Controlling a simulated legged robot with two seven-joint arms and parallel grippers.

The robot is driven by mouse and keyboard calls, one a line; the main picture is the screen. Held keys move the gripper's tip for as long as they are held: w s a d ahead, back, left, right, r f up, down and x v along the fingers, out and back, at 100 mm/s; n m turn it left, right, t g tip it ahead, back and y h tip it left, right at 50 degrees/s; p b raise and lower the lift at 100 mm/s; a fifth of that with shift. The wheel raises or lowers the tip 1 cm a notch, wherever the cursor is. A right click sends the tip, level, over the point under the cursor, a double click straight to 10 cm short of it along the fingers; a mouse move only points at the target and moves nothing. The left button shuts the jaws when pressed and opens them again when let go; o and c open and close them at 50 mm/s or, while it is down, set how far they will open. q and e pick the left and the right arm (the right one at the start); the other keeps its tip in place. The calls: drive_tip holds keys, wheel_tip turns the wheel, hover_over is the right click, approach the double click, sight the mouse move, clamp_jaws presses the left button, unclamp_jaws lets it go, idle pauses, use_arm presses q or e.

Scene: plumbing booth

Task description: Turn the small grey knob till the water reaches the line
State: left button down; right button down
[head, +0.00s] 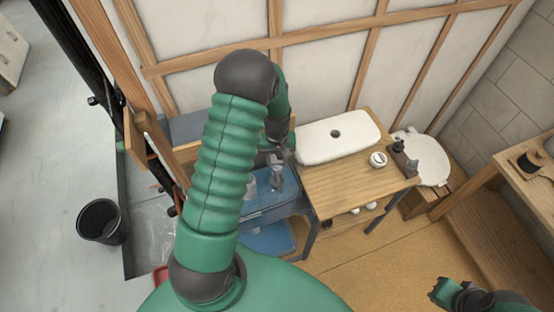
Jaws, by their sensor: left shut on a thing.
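My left gripper (274,160) reaches down over a blue basin (262,192) beside the wooden counter. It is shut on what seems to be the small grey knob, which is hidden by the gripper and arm. A grey metal fitting (277,180) shows just below the fingers, over the blue basin. The water level and the line cannot be made out from here. My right gripper (440,291) is low at the bottom right, away from the basin; its jaws are too unclear to read.
A white sink (337,137) sits on the wooden counter (345,182), with a small round white item (378,159) and dark bottles to its right. A white toilet seat (428,160) is farther right. A black bucket (102,221) stands at left. The floor in front is clear.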

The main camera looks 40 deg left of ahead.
use_arm(q)
drive_tip(key=shift+w+n, duration=0.15)
drive_tip(key=shift+n, duration=1.05)
drive_tip(key=shift+a, duration=0.1)
drive_tip(key=c, duration=1.3)
unclamp_jaws()
drive_tip(key=o, duration=0.4)
wheel_tip(320, 180, up, 17)
drive_tip(key=shift+w+f+b, duration=0.1)
drive_tip(key=shift+f+b, duration=0.1)
drive_tip(key=shift+b, duration=0.8)
